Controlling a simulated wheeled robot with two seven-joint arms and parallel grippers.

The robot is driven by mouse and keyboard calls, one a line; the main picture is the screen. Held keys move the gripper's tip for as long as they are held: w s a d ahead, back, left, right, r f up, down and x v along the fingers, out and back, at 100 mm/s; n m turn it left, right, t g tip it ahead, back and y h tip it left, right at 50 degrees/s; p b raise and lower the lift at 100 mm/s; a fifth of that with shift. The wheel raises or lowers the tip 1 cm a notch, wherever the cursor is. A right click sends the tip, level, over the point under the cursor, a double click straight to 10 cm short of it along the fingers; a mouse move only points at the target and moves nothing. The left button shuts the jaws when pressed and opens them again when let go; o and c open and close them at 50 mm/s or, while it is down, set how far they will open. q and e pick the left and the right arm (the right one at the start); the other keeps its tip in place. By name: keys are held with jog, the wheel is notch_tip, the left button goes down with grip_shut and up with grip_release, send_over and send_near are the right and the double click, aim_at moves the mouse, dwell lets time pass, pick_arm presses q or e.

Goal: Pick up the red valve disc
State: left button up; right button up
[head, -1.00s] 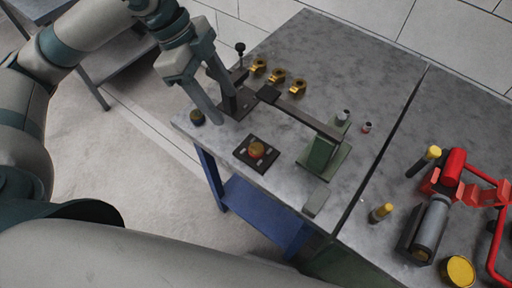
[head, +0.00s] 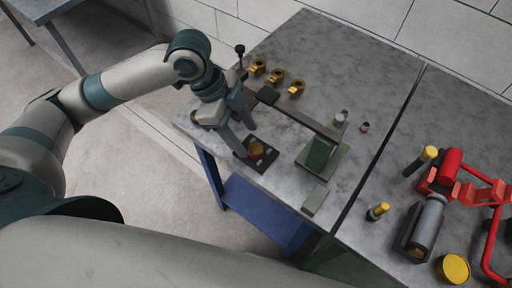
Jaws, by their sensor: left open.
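A reddish-orange round piece (head: 257,150), which looks like the red valve disc, sits on a small black square plate (head: 264,162) near the left edge of the grey table. My left gripper (head: 247,141) comes in from the upper left with its two fingers apart and pointing down toward the plate. One fingertip shows just left of the round piece, the other behind it. The fingers overlap part of the plate, and I cannot tell whether they touch anything. No object shows between the fingers. My right gripper is not in view.
A green stand (head: 319,156) with a long dark bar lies right of the plate. Several brass fittings (head: 276,77) line the back. A small red-and-grey piece (head: 364,127) stands behind the green stand. Red pipework (head: 466,188) fills the right table. The table's back middle is clear.

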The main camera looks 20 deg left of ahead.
aim_at(256, 148)
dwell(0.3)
pick_arm(q)
jog(key=shift+d+f, duration=0.15)
jog(key=shift+f, duration=0.1)
jog(key=shift+w+p+x, duration=0.15)
jog(key=shift+p+x, duration=0.25)
jog(key=shift+x, duration=0.75)
jog(key=shift+w+p+x, duration=0.15)
jog(key=shift+p+x, duration=0.2)
jog(key=shift+x, duration=0.8)
jog(key=c, duration=1.3)
jog(key=shift+r, duration=0.15)
